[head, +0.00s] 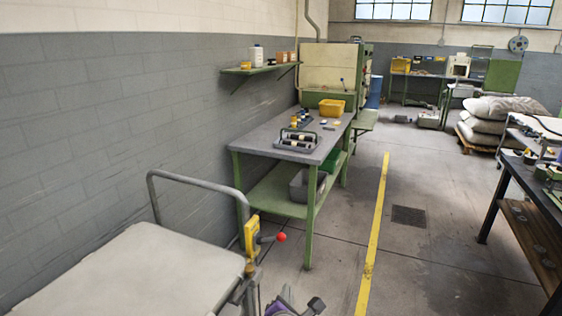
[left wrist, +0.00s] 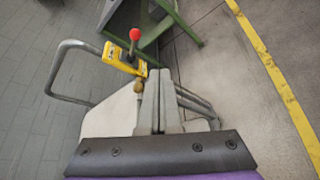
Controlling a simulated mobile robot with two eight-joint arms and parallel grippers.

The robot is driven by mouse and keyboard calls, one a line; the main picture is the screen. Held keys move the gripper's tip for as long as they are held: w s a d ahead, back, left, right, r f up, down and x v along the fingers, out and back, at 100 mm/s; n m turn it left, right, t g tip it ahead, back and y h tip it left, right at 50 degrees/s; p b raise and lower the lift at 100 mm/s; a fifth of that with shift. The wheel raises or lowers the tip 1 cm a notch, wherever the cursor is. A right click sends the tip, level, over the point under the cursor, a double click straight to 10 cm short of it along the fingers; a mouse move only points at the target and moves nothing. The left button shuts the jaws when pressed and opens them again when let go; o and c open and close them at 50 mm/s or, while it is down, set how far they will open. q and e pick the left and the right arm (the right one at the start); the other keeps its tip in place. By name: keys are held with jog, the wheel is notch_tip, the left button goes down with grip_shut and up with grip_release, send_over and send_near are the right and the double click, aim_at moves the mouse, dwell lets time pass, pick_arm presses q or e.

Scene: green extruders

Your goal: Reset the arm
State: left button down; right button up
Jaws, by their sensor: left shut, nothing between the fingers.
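My left gripper (head: 297,304) shows at the bottom edge of the head view, just right of the cart, only partly in frame. In the left wrist view its two grey fingers (left wrist: 160,76) are together and empty. They point past the cart's yellow bracket with the red knob. My right gripper is in neither view.
A cart with a pale top (head: 130,275) and grey handle stands close at lower left, with a yellow bracket (head: 251,236) and red knob (head: 281,237). Beyond it is a green-legged workbench (head: 265,146). A dark table (head: 519,186) stands right. Floor around the yellow line (head: 372,240) is clear.

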pick_arm(q)
notch_tip(320, 180, up, 5)
jog(key=s+a+m+t+h, duration=0.2)
jog(key=m+h, duration=0.1)
jog(key=m, duration=0.4)
jog(key=s+a+f+m+g+h, duration=0.1)
jog(key=s+f+m+g+h, duration=0.15)
jog(key=s+m, duration=0.6)
jog(key=s+a+f+m+g+y, duration=0.75)
jog(key=s+a+f+m, duration=0.35)
jog(key=s+a+f, duration=0.6)
notch_tip(320, 180, up, 18)
jog(key=w+h+p, duration=0.1)
jog(key=p, duration=1.3)
jog(key=shift+d, duration=0.45)
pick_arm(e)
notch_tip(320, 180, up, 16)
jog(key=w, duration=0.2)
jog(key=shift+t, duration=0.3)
pick_arm(q)
jog(key=shift+r, duration=0.1)
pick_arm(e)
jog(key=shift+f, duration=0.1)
pick_arm(q)
jog(key=shift+a, duration=0.1)
